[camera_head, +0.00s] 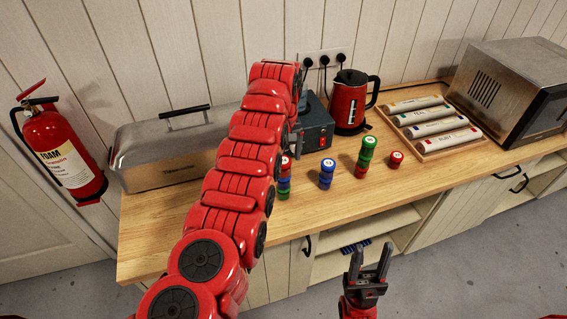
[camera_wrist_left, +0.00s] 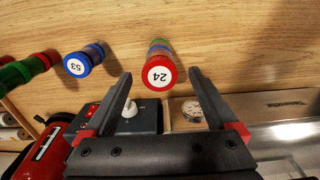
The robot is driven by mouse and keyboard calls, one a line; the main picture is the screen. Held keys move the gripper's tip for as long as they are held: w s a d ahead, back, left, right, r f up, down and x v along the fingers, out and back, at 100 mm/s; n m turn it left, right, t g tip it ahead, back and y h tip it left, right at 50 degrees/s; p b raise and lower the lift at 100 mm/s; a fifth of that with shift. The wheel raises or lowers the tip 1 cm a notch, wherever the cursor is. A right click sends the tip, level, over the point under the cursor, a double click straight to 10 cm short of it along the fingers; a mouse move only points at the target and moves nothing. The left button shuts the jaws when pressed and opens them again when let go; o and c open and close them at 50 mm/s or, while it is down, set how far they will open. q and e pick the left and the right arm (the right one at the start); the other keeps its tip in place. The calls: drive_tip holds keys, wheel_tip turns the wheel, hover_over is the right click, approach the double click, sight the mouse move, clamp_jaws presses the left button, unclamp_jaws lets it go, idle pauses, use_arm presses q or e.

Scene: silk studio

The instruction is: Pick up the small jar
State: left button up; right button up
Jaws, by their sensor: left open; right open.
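Small coloured jars stand on the wooden counter. A red-topped stack marked 24 (camera_wrist_left: 158,74), with blue and green below, stands at left in the head view (camera_head: 284,181), partly hidden by my left arm. Right of it are a blue-topped stack (camera_head: 327,174), a green-topped stack (camera_head: 366,157) and a single red jar (camera_head: 396,158). Which is the small jar, I cannot tell. My left gripper (camera_wrist_left: 158,78) is open; in the left wrist view the red-topped stack shows between its fingertips, not gripped. My right gripper (camera_head: 371,250) is open and empty in front of the counter.
Behind the jars stand a dark box (camera_head: 317,130) and a red kettle (camera_head: 350,104). A metal case (camera_head: 165,150) is left, a wooden tray (camera_head: 462,143) of labelled rolls and a microwave (camera_head: 513,88) right. The counter's front strip (camera_head: 345,215) is clear.

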use_arm(q)
drive_tip(key=shift+f+p, duration=0.5)
drive_tip(key=shift+f, duration=1)
clamp_jaws()
